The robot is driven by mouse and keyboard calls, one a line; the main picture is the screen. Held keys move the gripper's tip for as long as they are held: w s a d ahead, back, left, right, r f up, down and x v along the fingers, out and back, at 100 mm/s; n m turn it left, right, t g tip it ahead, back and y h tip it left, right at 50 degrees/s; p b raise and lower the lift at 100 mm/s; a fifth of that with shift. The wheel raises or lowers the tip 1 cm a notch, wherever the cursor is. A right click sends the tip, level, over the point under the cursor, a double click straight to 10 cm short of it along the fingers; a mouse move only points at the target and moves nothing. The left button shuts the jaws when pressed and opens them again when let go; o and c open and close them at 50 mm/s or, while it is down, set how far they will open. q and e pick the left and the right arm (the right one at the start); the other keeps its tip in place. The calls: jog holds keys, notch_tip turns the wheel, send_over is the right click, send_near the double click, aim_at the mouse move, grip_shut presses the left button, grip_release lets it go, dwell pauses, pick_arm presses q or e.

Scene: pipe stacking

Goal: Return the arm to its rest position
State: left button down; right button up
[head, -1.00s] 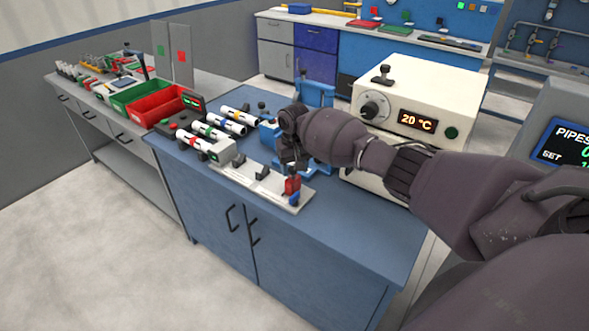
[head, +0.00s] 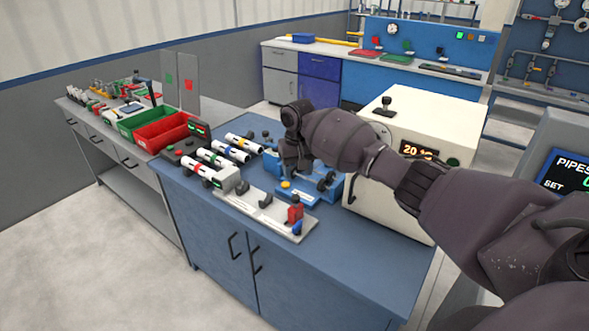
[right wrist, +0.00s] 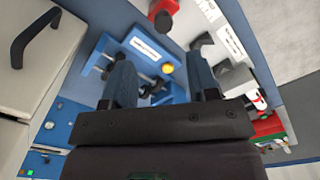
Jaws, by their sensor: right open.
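My right arm (head: 345,138) reaches in from the right of the head view, over the blue bench. Its gripper (head: 296,162) hangs above the blue fixture (head: 325,187). In the right wrist view the two fingers of the gripper (right wrist: 165,85) stand apart with nothing between them. The blue fixture (right wrist: 125,62) with a yellow button lies below and between the fingers there. My left gripper does not show in either view.
A white machine (head: 400,165) with a temperature display stands right of the gripper. A grey rail fixture (head: 265,213) and several banded pipes (head: 215,157) lie to the left. Red (head: 160,131) and green bins stand farther left. The screen (head: 565,178) is at the right edge.

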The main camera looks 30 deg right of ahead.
jog(key=w+a+r+n+t, duration=0.5)
jog(key=w+a+t, duration=0.1)
jog(key=w+t, duration=0.2)
jog(key=s+a+f+n+t+y, duration=0.35)
jog(key=s+a+t, duration=0.2)
jog(key=a, duration=0.25)
jog(key=s+d+f+m+h, duration=0.1)
jog(key=s+f, duration=0.6)
jog(key=s, duration=0.5)
jog(key=s+d+f+m+g+h, duration=0.1)
jog(key=s+f+m, duration=0.1)
jog(key=s+f, duration=0.5)
jog(key=s+d+f+m+h, duration=0.1)
jog(key=s+f, duration=0.5)
jog(key=s, duration=1.1)
jog(key=shift+s+d+f+m+g+h, duration=0.25)
jog(key=shift+s+f+m+g+h, duration=0.1)
jog(key=shift+f, duration=0.05)
